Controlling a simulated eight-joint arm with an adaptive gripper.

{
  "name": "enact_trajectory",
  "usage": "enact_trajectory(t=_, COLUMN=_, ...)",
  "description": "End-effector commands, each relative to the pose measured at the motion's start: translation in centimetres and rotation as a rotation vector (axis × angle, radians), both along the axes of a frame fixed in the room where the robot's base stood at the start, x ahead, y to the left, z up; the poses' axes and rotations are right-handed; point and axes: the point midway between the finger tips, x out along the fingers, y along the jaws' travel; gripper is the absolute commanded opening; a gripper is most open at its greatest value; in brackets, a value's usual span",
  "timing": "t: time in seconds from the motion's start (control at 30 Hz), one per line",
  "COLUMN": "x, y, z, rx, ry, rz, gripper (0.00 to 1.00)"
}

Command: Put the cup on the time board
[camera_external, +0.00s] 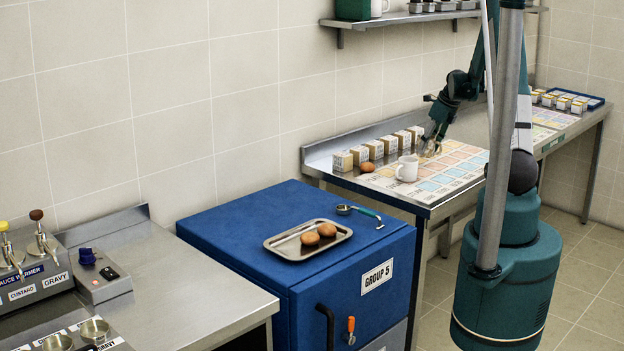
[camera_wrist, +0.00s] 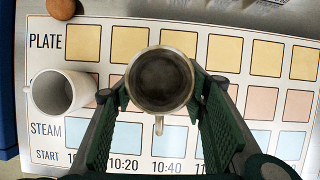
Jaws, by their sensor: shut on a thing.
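A round metal cup (camera_wrist: 160,78), seen from above with its handle toward the bottom of the picture, is between the fingers of my gripper (camera_wrist: 163,92) in the wrist view. My gripper is shut on it. In the external view my gripper (camera_external: 432,149) is over the time board (camera_external: 442,181), and the cup is small and partly hidden there. The board (camera_wrist: 100,24) has PLATE, STEAM and START rows with coloured squares. The cup covers squares in the middle; I cannot tell whether it touches the board.
A white mug (camera_external: 407,168) stands on the board's left part, left of the metal cup. A brown bun (camera_external: 367,167) and a row of small boxes (camera_external: 374,149) are behind it. A blue cabinet (camera_external: 270,230) with a tray (camera_external: 283,245) of buns stands to the left.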

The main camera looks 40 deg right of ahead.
Motion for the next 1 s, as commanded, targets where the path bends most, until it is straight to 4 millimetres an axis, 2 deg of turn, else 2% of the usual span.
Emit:
enact_trajectory(t=0.37, x=0.0, y=0.0, z=-0.2, rx=0.0, ry=0.0, rz=0.0, gripper=0.28)
enact_trajectory(t=0.8, x=0.0, y=0.0, z=-3.8, rx=0.0, ry=0.0, rz=0.0, gripper=0.28)
enact_trajectory(t=1.0, x=0.0, y=0.0, z=-4.2, rx=0.0, ry=0.0, rz=0.0, gripper=0.28)
